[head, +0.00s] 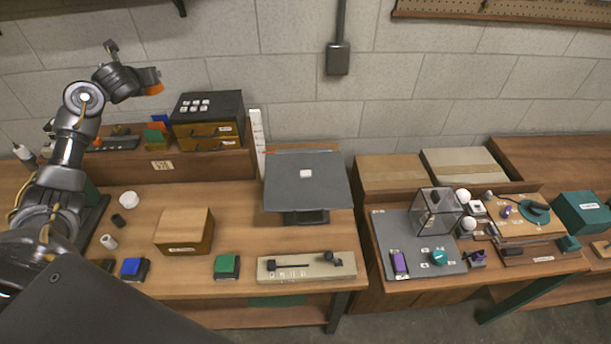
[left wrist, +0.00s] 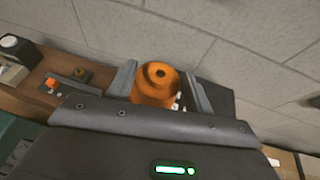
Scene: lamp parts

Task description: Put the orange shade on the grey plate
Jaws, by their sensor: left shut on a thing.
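The orange shade (left wrist: 158,84) is a short round piece with a dark hole in its visible end. My left gripper (left wrist: 160,88) is shut on it, with one finger on each side. In the head view my left gripper (head: 150,80) is raised high at the left, near the wall, and the shade (head: 155,89) shows only in part at its tip. A dark grey plate (head: 300,197) with a small white label sits on a low stand at the back right of the left table, well to the right of and below the gripper. My right gripper is not in view.
A black-topped drawer box (head: 205,108) stands on the back shelf, close to the raised gripper. A wooden block (head: 184,231), a green block (head: 227,267) and a beige tray (head: 308,267) lie on the left table. A grey mat (head: 400,228) with lamp parts covers part of the right table.

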